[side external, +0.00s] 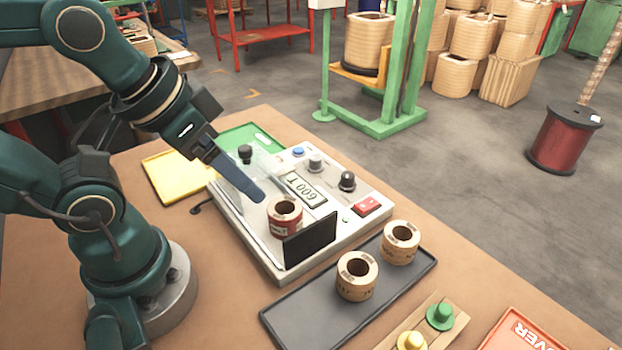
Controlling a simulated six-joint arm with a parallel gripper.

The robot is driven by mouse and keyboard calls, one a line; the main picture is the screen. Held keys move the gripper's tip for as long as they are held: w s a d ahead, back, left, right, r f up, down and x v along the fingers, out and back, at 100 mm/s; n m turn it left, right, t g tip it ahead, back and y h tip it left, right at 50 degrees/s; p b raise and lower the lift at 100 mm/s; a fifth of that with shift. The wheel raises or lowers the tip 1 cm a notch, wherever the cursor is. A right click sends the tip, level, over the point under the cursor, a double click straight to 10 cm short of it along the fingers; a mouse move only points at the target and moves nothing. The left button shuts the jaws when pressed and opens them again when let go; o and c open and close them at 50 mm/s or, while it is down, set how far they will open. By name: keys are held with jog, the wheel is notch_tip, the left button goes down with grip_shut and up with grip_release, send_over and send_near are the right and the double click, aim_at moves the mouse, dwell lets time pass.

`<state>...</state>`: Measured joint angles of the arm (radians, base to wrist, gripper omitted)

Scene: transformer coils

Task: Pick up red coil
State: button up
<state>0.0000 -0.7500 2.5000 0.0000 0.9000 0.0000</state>
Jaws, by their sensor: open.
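The red coil (284,224), a short ring with a pale top rim and a dark centre hole, stands upright on the white tester box (265,262). A dark upright plate stands just in front of it and hides part of its lower right side. My gripper (257,196) reaches down from the upper left, its tips a little above and left of the coil and apart from it. It is open and empty; the fingers largely overlap in this view, so their gap is hard to see.
The tester has a display (305,189), knobs and a red switch (366,206). Two tan coils (356,279) (400,243) stand on a dark tray (290,323). A yellow tray (165,178) and a green tray (250,137) lie behind; a red-orange tray (525,335) lies front right.

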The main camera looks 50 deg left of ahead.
jog(key=shift+o, duration=1)
jog(key=m+g, duration=0.1)
jog(key=g, duration=0.1)
send_over(286, 218)
jog(key=s+a, duration=0.2)
jog(key=w+f+g, duration=0.1)
jog(key=f, duration=0.1)
jog(key=w+f+g, duration=0.1)
jog(key=f, duration=0.1)
jog(key=w+f+g, duration=0.1)
jog(key=f, duration=0.1)
jog(key=shift+w+f+m, duration=0.1)
jog(key=shift+w+m, duration=0.05)
jog(key=shift+m, duration=0.15)
jog(key=shift+f+g, duration=0.3)
jog(key=shift+f, duration=2.75)
